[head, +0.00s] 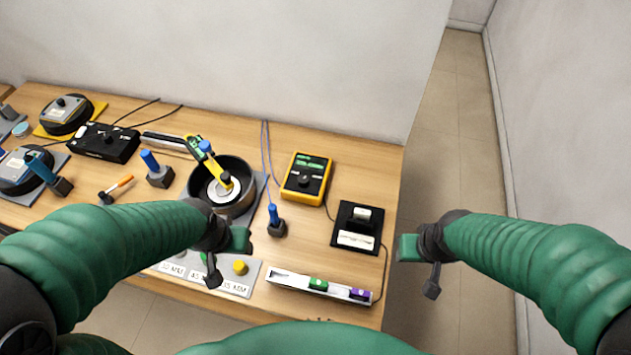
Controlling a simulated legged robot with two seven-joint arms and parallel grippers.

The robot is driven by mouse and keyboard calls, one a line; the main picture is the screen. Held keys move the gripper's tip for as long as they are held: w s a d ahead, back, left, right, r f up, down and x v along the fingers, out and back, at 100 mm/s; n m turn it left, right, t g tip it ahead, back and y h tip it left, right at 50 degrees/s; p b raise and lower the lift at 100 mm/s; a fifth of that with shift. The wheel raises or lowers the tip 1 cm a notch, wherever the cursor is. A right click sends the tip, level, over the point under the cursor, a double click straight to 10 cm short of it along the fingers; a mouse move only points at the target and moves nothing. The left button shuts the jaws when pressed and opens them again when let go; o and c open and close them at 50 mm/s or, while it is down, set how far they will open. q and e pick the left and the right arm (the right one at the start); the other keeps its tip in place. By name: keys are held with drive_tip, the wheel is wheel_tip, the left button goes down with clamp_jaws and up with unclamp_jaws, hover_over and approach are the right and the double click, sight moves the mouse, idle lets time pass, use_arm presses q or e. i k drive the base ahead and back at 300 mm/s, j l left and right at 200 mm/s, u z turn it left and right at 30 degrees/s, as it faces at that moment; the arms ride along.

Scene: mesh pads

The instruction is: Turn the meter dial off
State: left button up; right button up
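The meter (292,187) is a yellow handheld unit with a green display, lying on the wooden table right of centre. Its dark dial (304,180) sits on the black face; the setting is too small to read. My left gripper (226,260) is over the table's front part, left of and nearer than the meter, apart from it. My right gripper (420,268) is beyond the table's right edge, over the floor. Neither gripper visibly holds anything, and their finger gaps are unclear.
A round black pot (248,202) with a yellow-and-black tool stands left of the meter. A blue-handled piece (276,222) stands in front of it. A black device (357,228) is to its right, and a white tray (290,281) lies at the front edge. A wall (250,70) rises behind.

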sight(302, 179)
drive_tip(key=k+j, duration=0.2)
drive_tip(key=j, duration=0.15)
drive_tip(key=j+u, duration=0.35)
drive_tip(key=i+j+u, duration=0.1)
drive_tip(key=j+u, duration=0.2)
